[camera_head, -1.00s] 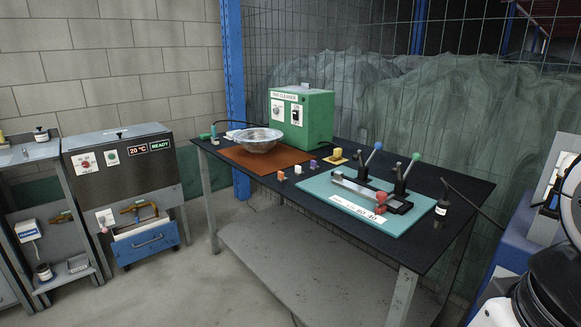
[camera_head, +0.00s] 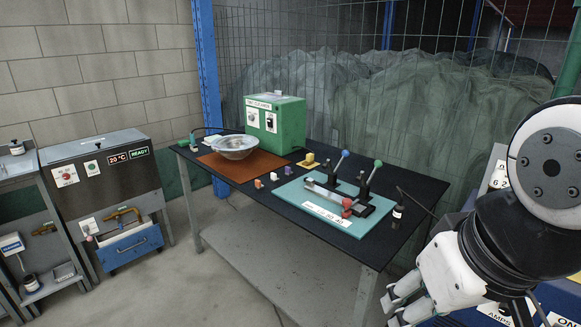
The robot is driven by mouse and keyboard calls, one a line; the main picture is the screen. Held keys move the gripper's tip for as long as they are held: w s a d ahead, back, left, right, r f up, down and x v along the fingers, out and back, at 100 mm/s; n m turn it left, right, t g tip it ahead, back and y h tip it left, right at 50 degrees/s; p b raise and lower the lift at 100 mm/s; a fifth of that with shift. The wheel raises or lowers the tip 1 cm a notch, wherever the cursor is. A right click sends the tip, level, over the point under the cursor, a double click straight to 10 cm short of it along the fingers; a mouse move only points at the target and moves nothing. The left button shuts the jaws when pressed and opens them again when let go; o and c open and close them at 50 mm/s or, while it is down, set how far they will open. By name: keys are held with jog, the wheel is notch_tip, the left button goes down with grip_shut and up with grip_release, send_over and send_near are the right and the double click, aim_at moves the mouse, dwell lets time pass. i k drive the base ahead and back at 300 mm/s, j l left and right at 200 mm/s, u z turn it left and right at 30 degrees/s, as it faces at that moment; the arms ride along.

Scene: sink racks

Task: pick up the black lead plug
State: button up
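A thin black lead (camera_head: 417,203) runs over the right end of the dark table, its end lying behind the small dark bottle. I cannot tell whether that end is the black lead plug; no plug shows clearly. My gripper (camera_head: 391,309) is at the bottom right, in front of and below the table's right end, apart from the lead. Its pale fingers are partly cut off by the frame edge, so I cannot tell whether they are open or shut. I see nothing held in the visible part.
The dark table (camera_head: 265,202) holds a green cleaner box (camera_head: 285,128), a glass bowl (camera_head: 235,148), a teal board with levers (camera_head: 290,193) and the dark bottle (camera_head: 397,214). A blue machine (camera_head: 556,300) stands at the right, partly behind my arm. Open floor lies left of the table.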

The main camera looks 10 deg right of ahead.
aim_at(398, 209)
jog(key=i+j+z, duration=0.25)
jog(key=i+z, duration=0.15)
jog(key=i+j+z, duration=0.6)
jog(key=j+z, duration=0.15)
jog(key=j, duration=0.15)
